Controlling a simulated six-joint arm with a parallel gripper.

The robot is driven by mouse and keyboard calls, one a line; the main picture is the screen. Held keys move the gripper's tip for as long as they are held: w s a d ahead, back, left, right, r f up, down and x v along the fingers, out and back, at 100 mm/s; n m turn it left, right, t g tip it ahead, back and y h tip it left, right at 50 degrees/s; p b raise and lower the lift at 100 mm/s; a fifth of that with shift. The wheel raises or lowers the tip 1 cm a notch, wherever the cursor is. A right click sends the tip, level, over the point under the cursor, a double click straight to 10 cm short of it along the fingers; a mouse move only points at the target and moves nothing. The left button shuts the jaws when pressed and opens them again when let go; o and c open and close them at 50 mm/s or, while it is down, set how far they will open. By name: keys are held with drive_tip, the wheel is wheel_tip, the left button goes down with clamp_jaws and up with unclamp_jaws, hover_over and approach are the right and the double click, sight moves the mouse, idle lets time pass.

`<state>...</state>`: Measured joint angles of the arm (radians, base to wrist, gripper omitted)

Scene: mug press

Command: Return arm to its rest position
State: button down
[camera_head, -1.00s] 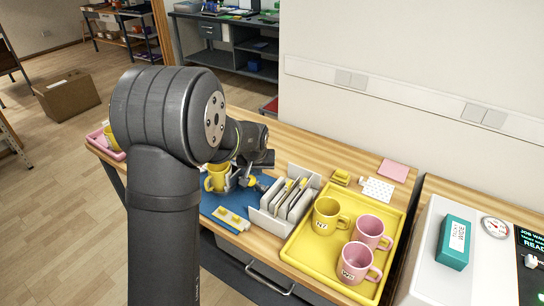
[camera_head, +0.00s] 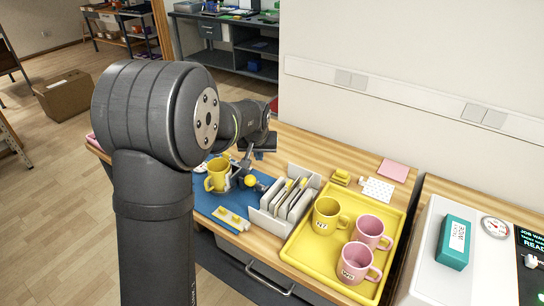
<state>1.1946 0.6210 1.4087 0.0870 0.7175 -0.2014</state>
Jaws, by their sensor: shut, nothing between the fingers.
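My arm fills the left of the head view. My gripper (camera_head: 262,150) is at the far end of it, small and partly hidden by my own wrist. It is shut and empty, above the back of the blue mat (camera_head: 206,203). A yellow mug (camera_head: 217,176) stands upright on the mat beside a small grey fixture with a yellow knob (camera_head: 250,181). The gripper is apart from the mug. Another yellow mug (camera_head: 326,216) and two pink mugs (camera_head: 371,231) (camera_head: 356,263) stand upright on the yellow tray (camera_head: 299,250).
A grey rack (camera_head: 286,203) with upright plates stands between mat and tray. A yellow-and-white piece (camera_head: 233,218) lies at the mat's front. A pink pad (camera_head: 393,171) and a dotted white card (camera_head: 377,190) lie behind the tray. A teal box (camera_head: 455,243) stands at right.

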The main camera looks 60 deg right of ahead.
drive_tip(key=f, duration=0.4)
drive_tip(key=a+f, duration=0.1)
drive_tip(key=f, duration=0.1)
drive_tip(key=shift+a+f, duration=0.1)
drive_tip(key=shift+f, duration=0.45)
drive_tip(key=shift+d, duration=0.3)
